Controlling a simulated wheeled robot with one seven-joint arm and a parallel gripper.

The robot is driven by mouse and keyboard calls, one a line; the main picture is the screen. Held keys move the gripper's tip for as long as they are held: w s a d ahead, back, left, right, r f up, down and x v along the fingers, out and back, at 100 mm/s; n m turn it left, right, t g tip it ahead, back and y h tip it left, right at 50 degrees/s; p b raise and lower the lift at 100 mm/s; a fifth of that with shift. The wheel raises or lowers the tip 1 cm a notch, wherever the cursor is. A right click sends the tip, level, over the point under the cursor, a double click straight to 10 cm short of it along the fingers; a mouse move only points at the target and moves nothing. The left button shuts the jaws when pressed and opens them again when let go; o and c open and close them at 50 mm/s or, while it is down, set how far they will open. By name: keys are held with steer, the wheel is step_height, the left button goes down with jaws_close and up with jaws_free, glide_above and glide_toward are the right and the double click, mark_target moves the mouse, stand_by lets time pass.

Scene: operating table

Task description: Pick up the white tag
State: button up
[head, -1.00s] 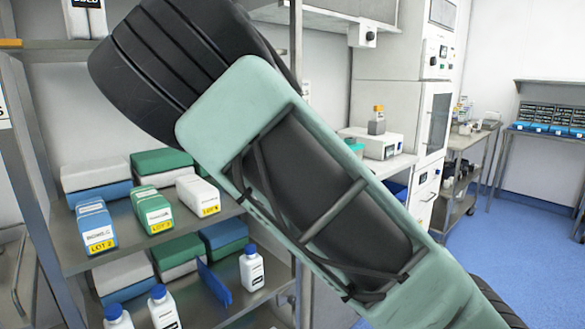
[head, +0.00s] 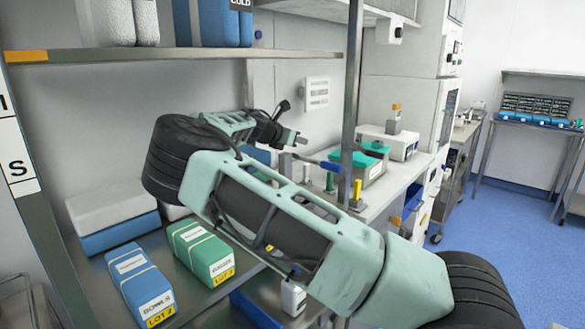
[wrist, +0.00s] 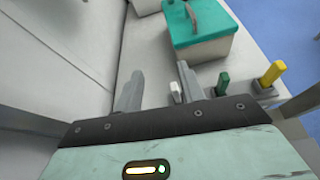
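The small white tag (wrist: 175,90) stands on the pale counter in the wrist view, seen between my gripper's two fingers and closer to the right one. It looks apart from both fingers. In the head view a small pale upright piece (head: 307,173), likely the tag, is left of the green one. My gripper (wrist: 158,70) is open and empty. In the head view my gripper (head: 297,139) is above the counter, up and left of the tag.
A green tag (wrist: 222,84) and a yellow tag (wrist: 270,75) stand right of the white one. A teal-lidded box (wrist: 198,32) is behind them. A metal shelf post (head: 352,90) stands in front of the counter. Boxes (head: 203,250) fill the left shelf.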

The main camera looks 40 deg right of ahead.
glide_toward(308, 166)
steer(key=x, duration=0.2)
steer(key=w+p+x, duration=0.1)
steer(key=x, duration=0.1)
steer(key=shift+d+f, duration=0.15)
steer(key=p+x, duration=0.1)
steer(key=x, duration=0.6)
steer(key=shift+d+f, duration=0.1)
steer(key=shift+d, duration=0.15)
steer(key=shift+s, duration=0.1)
jaws_close()
